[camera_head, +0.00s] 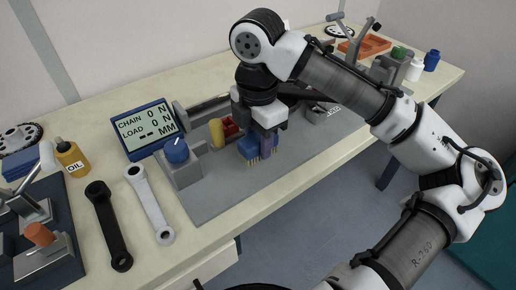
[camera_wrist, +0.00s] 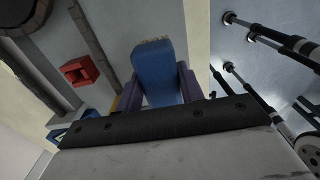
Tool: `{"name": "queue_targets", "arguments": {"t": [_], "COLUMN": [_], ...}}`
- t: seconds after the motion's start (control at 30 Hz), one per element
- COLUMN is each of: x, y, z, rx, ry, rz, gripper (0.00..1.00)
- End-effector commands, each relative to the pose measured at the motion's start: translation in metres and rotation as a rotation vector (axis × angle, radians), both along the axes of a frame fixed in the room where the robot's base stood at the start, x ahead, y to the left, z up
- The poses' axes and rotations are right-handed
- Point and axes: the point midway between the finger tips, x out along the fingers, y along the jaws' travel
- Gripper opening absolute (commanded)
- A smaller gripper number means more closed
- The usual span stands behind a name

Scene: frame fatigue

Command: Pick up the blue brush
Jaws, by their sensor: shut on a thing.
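The blue brush (camera_head: 249,149) is in my gripper (camera_head: 258,148) in the head view, over the grey plate on the bench. Tan bristles show at its lower edge. In the wrist view the blue brush (camera_wrist: 158,72) stands out between the two purple fingers of my gripper (camera_wrist: 158,88), with pale bristles at its far end. The fingers are shut on it. I cannot tell whether the bristles touch the plate.
A red block (camera_head: 230,127) and a yellow cylinder (camera_head: 217,132) stand left of my gripper. A blue-knobbed box (camera_head: 182,165) and a display (camera_head: 146,129) are further left. The plate's front part (camera_head: 215,195) is clear.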

Motion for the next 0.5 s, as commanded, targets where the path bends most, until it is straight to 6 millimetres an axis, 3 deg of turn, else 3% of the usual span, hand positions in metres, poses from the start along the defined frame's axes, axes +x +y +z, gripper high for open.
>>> {"name": "queue_targets", "arguments": {"t": [0.3,0.5], "x": [0.001,0.0], "y": [0.0,0.0], "z": [0.097,0.137], "rx": [-0.003,0.0], "ry": [-0.005,-0.003], "rz": [-0.004,-0.003], "gripper": [0.14,0.14]}}
